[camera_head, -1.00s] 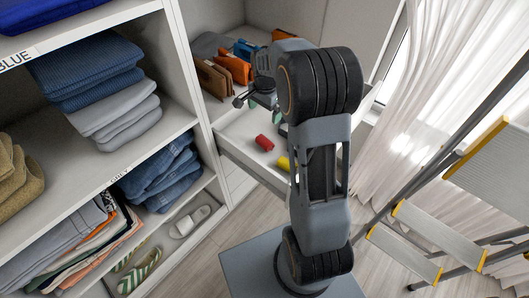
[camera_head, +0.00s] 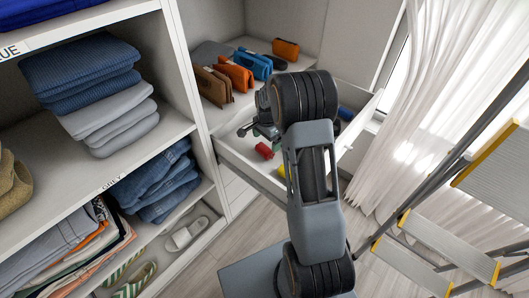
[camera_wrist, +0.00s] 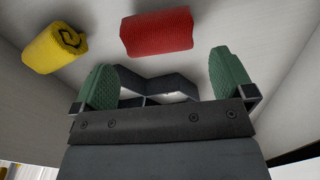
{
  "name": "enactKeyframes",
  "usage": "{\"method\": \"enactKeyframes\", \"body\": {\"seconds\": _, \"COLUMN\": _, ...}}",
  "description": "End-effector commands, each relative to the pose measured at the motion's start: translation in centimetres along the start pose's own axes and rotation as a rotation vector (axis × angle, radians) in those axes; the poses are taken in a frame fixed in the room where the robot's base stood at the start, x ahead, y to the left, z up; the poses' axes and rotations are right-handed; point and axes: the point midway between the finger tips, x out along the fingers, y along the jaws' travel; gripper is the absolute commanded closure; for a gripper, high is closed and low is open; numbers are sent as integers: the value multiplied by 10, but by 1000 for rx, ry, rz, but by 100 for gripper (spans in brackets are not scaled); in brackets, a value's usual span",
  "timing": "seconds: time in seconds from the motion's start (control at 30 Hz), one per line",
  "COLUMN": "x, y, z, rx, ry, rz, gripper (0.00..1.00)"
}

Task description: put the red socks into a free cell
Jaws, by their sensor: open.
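The red socks (camera_head: 264,151) are a rolled bundle lying in the open white drawer (camera_head: 240,160). In the wrist view the red socks (camera_wrist: 157,31) lie beyond my fingertips, roughly centred between them and apart from them. My gripper (camera_wrist: 165,75) is open and empty, with green finger pads either side. In the head view my gripper (camera_head: 258,130) is over the drawer, partly hidden by my arm. I cannot make out dividers between cells in the drawer.
Yellow rolled socks (camera_wrist: 54,47) lie left of the red ones in the wrist view. A blue roll (camera_head: 345,114) is at the drawer's far right. Pouches (camera_head: 236,74) stand on the shelf behind. A stepladder (camera_head: 430,240) and curtain (camera_head: 420,120) are at right.

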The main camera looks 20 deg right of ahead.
Motion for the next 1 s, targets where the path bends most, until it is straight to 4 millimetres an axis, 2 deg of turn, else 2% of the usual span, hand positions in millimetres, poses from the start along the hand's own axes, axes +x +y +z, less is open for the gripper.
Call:
{"method": "enactKeyframes", "body": {"seconds": 0.1, "x": 18, "y": 0, "z": 1, "rx": -1, "ry": -2, "rz": 4, "gripper": 0}}
{"method": "enactKeyframes", "body": {"seconds": 0.3, "x": 43, "y": 0, "z": 1, "rx": -1, "ry": -2, "rz": 3, "gripper": 0}}
{"method": "enactKeyframes", "body": {"seconds": 0.57, "x": 44, "y": 0, "z": 1, "rx": -1, "ry": 0, "rz": 0, "gripper": 1}}
{"method": "enactKeyframes", "body": {"seconds": 1.0, "x": 44, "y": 0, "z": 1, "rx": -1, "ry": 0, "rz": 1, "gripper": 43}}
